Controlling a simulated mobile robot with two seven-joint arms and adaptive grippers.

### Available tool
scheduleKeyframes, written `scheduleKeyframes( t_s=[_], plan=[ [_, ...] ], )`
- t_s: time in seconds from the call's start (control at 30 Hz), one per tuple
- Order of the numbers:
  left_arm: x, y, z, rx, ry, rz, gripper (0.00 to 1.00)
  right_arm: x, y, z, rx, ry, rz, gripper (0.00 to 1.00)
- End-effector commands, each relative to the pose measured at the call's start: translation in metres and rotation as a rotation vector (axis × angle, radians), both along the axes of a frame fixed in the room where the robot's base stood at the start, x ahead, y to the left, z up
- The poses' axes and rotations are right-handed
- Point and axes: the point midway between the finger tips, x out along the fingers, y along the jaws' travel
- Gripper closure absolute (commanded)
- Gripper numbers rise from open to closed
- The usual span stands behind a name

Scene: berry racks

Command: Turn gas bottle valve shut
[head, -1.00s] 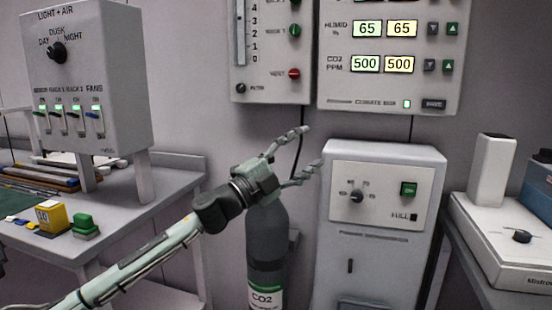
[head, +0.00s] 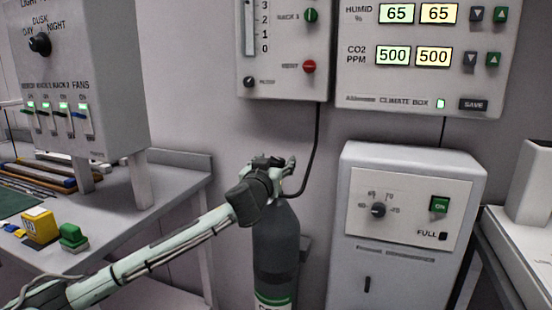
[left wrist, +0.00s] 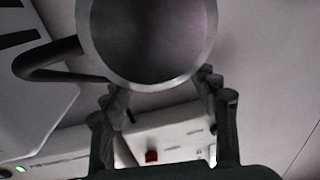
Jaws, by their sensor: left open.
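The dark grey gas bottle (head: 276,250) stands upright on the floor against the wall, with a partly cut-off label low on its front. My left gripper (head: 284,162) is just above the bottle's top, and it and the wrist hide the valve in the head view. In the left wrist view a round grey-rimmed part (left wrist: 150,40), seemingly the valve's handwheel, fills the top middle. The open fingers (left wrist: 165,88) stand on either side of its lower edge. I cannot tell whether they touch it. My right gripper is not in view.
A black hose (head: 316,150) runs from near the bottle top up to the wall box (head: 283,85). A grey cabinet (head: 345,260) with a dial stands close to the right. A table (head: 170,180) with a switch box (head: 115,120) is at the left.

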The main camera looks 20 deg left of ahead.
Motion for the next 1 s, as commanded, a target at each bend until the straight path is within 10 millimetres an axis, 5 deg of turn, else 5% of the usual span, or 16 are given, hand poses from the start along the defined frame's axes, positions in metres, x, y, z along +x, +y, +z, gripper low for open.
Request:
scheduleKeyframes(
  t_s=[0.43, 0.83, 1.0],
  plan=[
    [0.0138, 0.0013, -0.0002, 0.002, 0.0, 0.0, 0.41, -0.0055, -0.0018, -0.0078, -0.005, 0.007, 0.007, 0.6],
    [0.0136, 0.0014, 0.0, 0.002, 0.0, 0.0, 0.91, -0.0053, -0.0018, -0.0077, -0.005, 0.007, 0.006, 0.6],
    [0.0137, 0.001, -0.0006, 0.0, -0.001, 0.005, 0.91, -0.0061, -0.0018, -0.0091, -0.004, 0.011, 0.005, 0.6]
  ],
)
